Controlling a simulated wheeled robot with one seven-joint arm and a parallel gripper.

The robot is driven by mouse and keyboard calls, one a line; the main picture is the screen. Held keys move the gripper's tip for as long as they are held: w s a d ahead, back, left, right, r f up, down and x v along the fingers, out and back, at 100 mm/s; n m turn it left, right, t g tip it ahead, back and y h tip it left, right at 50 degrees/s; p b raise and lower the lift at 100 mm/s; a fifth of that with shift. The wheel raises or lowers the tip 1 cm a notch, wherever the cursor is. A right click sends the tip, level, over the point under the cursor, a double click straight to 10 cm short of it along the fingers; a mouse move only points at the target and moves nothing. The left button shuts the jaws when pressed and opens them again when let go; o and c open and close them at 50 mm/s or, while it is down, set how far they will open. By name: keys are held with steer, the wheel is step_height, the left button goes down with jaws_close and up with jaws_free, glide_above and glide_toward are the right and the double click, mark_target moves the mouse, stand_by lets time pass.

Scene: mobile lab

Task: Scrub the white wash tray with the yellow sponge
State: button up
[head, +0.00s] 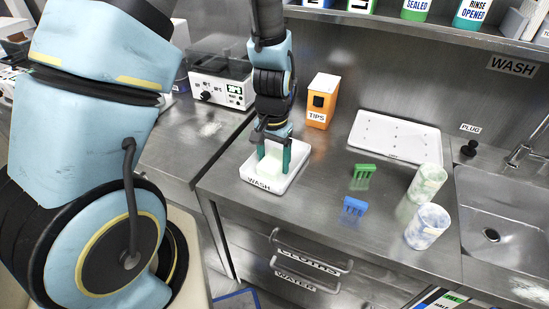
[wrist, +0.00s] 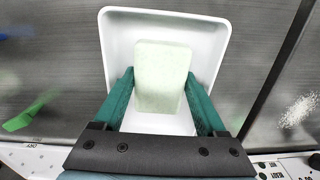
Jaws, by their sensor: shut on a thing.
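The white wash tray (head: 250,182), labelled WASH, sits on the steel counter; it also fills the middle of the wrist view (wrist: 215,40). A pale yellow-green block, the sponge (wrist: 163,70), is between the green fingers of my gripper (wrist: 160,88), which is shut on it. In the head view the sponge (head: 270,170) is inside the tray, with my gripper (head: 272,160) pointing down over it. I cannot tell whether the sponge touches the tray floor.
An orange TIPS box (head: 321,103) stands behind the tray. A white perforated board (head: 394,135), a green rack (head: 363,172), a blue rack (head: 354,206) and two marbled cups (head: 427,183) (head: 427,226) are to the right. A sink (head: 505,205) lies far right.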

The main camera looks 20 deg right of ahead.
steer(key=shift+s+a+f, duration=0.1)
steer(key=shift+s+a, duration=0.05)
step_height(320, 180, up, 8)
steer(key=p, duration=0.6)
steer(key=shift+p, duration=0.35)
stand_by(0.4)
